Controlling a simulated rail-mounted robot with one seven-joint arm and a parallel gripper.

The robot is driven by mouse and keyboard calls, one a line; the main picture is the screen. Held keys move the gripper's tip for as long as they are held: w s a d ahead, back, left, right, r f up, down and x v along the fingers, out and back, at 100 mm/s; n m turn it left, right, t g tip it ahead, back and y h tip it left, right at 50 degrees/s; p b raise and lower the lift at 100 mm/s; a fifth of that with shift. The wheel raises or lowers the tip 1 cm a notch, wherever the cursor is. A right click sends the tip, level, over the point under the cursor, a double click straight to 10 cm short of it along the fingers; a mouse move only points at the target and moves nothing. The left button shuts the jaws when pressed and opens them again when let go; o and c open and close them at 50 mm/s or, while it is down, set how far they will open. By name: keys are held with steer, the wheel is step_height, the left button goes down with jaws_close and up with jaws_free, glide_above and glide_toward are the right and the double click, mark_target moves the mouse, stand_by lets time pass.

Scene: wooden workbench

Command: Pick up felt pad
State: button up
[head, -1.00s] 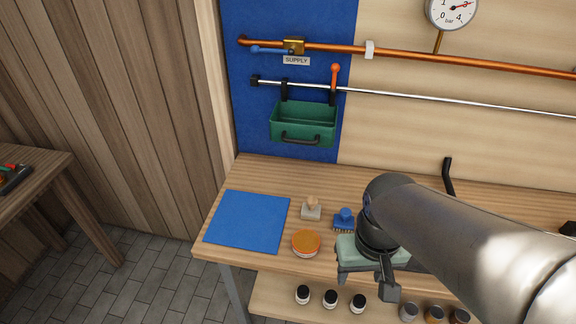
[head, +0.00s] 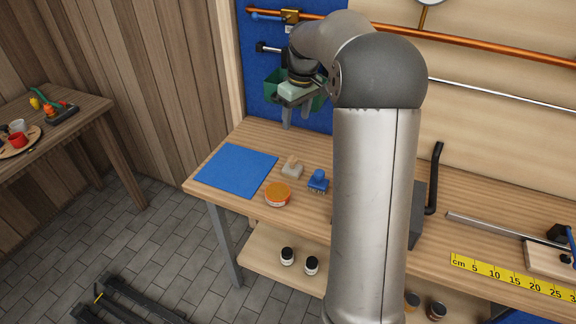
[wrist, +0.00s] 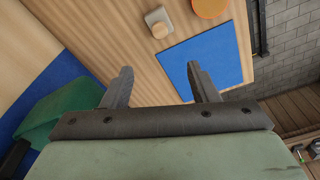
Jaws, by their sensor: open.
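The felt pad (head: 291,172) appears to be the small pale grey block with a wooden knob, standing on the bench between the blue mat and the blue brush. It also shows at the top of the wrist view (wrist: 157,18). My gripper (head: 296,120) is above the back of the bench, in front of the green bin, beyond the pad and apart from it. In the wrist view my gripper (wrist: 160,70) has its two fingers wide apart with nothing between them. The pad lies ahead of the fingers, on the bench surface.
A blue square mat (head: 236,170) lies at the bench's left end. An orange-lidded tin (head: 278,194) and a blue brush (head: 318,181) stand close to the pad. The green bin (wrist: 62,108) hangs close to my gripper. My arm hides the middle of the bench.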

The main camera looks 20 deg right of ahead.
glide_toward(293, 158)
steer(key=f, duration=0.1)
steer(key=w+f, duration=0.1)
steer(key=f, duration=0.3)
steer(key=shift+w+a+f+p, duration=0.15)
steer(key=shift+w+a+p, duration=0.1)
steer(key=shift+p, duration=0.15)
steer(key=shift+f+p, duration=0.5)
steer(key=shift+f, duration=2.25)
steer(key=shift+c, duration=0.3)
steer(key=c, duration=1.1)
steer(key=shift+r, duration=0.1)
